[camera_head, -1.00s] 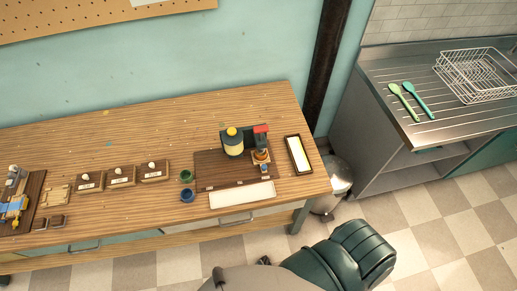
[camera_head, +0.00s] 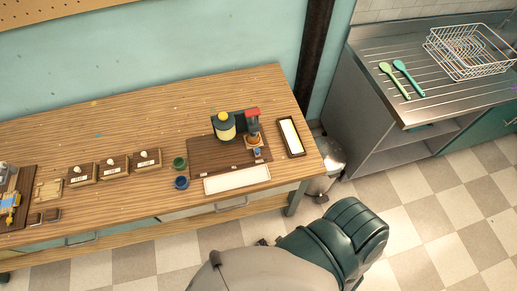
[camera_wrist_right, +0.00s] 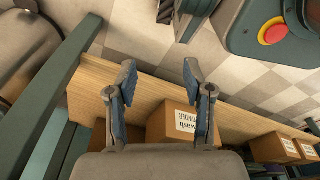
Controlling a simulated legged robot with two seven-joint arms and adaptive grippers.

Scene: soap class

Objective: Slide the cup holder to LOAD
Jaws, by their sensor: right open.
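On a dark brown board (camera_head: 205,157) on the wooden table, a small press-like device (camera_head: 253,122) with a red top stands beside a yellow bottle (camera_head: 224,128). A small wooden piece (camera_head: 254,141) sits under the red top, with a little blue item in front of it. This looks like the cup holder, but it is too small to be sure, and I cannot read a LOAD mark. My right gripper (camera_wrist_right: 158,78) is open and empty in the right wrist view, over a wooden surface away from the device. My left gripper is not in view.
Green (camera_head: 180,163) and blue (camera_head: 181,183) cups stand left of the board. A white tray (camera_head: 237,180) lies in front, and a dark-framed tray (camera_head: 291,137) lies right. A labelled brown box (camera_wrist_right: 170,122) is near my right gripper. A bin (camera_head: 328,158) stands beside the table.

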